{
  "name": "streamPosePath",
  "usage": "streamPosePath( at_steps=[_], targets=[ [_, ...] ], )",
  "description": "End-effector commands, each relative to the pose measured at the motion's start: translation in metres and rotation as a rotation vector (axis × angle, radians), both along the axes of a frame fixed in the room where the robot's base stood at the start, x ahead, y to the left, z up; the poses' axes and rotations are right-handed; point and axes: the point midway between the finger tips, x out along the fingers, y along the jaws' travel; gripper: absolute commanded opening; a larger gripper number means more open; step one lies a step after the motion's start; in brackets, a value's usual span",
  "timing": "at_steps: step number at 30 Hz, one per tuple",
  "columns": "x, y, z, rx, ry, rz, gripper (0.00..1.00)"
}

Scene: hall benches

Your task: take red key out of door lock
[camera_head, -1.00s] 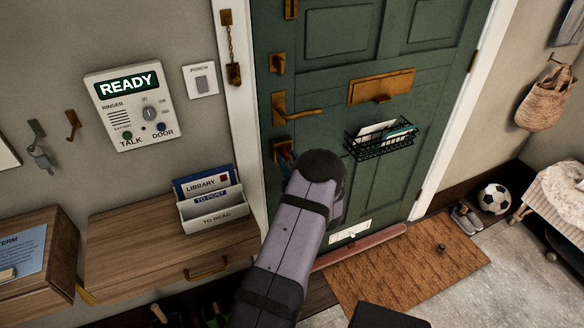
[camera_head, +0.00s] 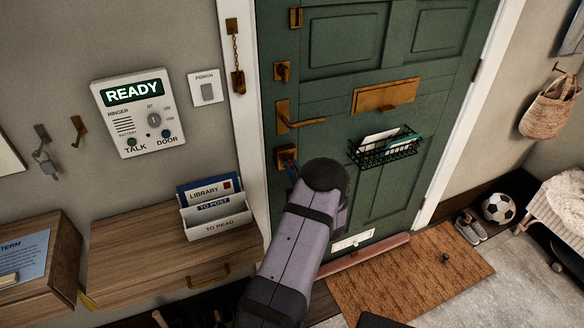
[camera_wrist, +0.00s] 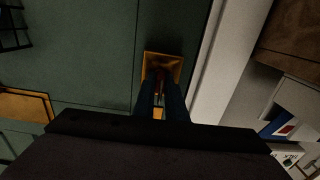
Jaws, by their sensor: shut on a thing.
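The green door (camera_head: 350,75) has a brass lock plate (camera_head: 281,157) below its lever handle (camera_head: 298,118). My gripper (camera_head: 292,168) is at this plate, its blue fingertips partly hidden behind my dark wrist. In the wrist view, the two fingers (camera_wrist: 163,97) reach up to the brass lock plate (camera_wrist: 176,61) and are shut on the red key. The key is almost wholly hidden between the fingers; only a dim reddish-brown patch shows at their tips. I cannot tell how deep the key sits in the lock.
The lever handle is just above my gripper. A black wire basket (camera_head: 385,153) with papers hangs on the door at right. The white door frame (camera_head: 247,130) and a letter rack (camera_head: 215,215) on a wooden shelf are close at left. A doormat (camera_head: 400,280) lies below.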

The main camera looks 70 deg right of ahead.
Motion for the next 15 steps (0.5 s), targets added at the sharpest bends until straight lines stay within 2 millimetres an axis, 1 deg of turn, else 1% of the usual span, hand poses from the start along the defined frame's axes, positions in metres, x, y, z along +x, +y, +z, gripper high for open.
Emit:
streamPosePath(
  at_steps=[15],
  targets=[
    [-0.017, 0.017, 0.0, 0.002, 0.001, -0.001, 0.0]
  ],
)
